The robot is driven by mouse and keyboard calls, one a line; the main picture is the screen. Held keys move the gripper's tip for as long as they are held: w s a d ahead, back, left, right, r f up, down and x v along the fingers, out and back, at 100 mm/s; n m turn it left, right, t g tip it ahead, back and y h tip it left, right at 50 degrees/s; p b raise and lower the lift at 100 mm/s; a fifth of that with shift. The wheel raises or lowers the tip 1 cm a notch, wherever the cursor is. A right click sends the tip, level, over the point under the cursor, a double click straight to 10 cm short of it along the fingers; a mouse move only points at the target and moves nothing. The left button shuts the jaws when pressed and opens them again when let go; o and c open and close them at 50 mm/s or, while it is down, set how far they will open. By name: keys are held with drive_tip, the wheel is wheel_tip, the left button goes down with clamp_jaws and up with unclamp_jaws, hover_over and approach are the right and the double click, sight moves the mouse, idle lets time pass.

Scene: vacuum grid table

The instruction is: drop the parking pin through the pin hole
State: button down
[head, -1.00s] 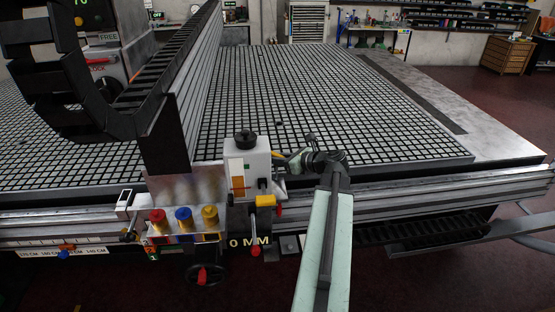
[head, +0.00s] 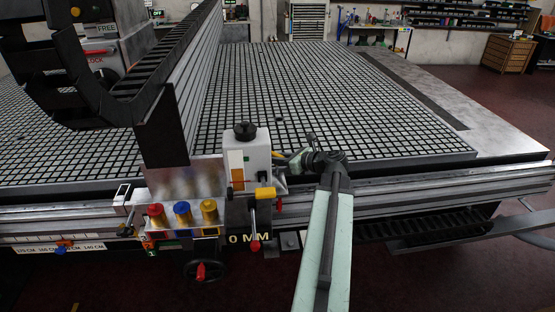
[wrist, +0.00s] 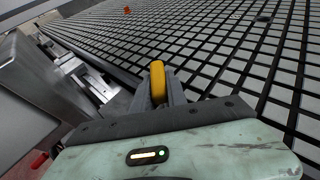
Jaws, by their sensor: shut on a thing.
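My gripper (head: 288,157) is at the right side of the white carriage box (head: 251,160), at the table's near edge. In the wrist view, my gripper (wrist: 159,92) is shut on a yellow rounded piece (wrist: 158,78). I cannot tell whether it is the pin or a handle on the carriage. In the head view it is mostly hidden. A small red-tipped part (head: 278,205) hangs below the right side of the box. I cannot make out the pin hole.
The gantry beam (head: 205,75) crosses the grid table (head: 330,100). A yellow lever (head: 265,193), a red-knobbed lever (head: 254,245) and red, blue and gold knobs (head: 182,210) crowd the carriage front. The front rail (head: 420,185) runs right. The grid is mostly clear.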

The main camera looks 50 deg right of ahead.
sight(277, 167)
drive_tip(key=shift+f+b, duration=1.8)
drive_tip(key=shift+f, duration=0.05)
drive_tip(key=shift+r, duration=0.2)
